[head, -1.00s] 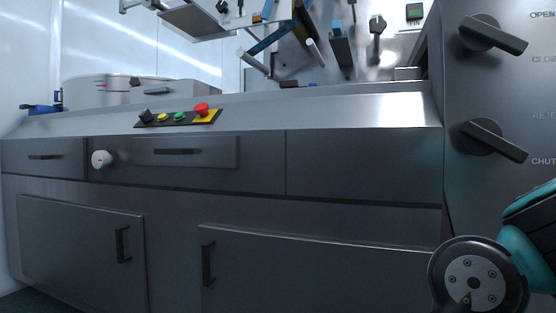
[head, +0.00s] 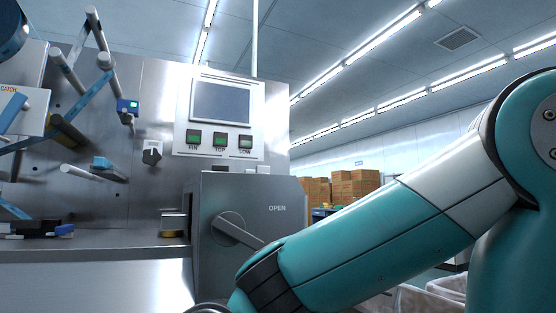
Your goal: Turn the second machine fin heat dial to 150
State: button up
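A white control panel (head: 219,117) stands on the back wall of a steel machine, with a dark screen (head: 221,103) on it. Below the screen are three small green displays; the left one (head: 193,137) seems labelled FIN, and the others (head: 220,139) sit to its right. A dark rotary knob (head: 152,153) on a light plate is left of the panel. Its setting and the display readings are too small to read. I cannot tell whether this is the fin heat dial. My arm crosses the lower right; my gripper is out of view.
A grey cabinet (head: 218,190) marked OPEN, with a large lever handle (head: 238,232), stands below the panel, partly behind my arm. Rods and rollers (head: 82,103) project at left. Cardboard boxes (head: 343,187) stand in the background at right.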

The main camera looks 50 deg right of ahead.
aim_at(259, 169)
jog(key=z, duration=1.35)
jog(key=i, duration=0.5)
jog(key=u, duration=0.5)
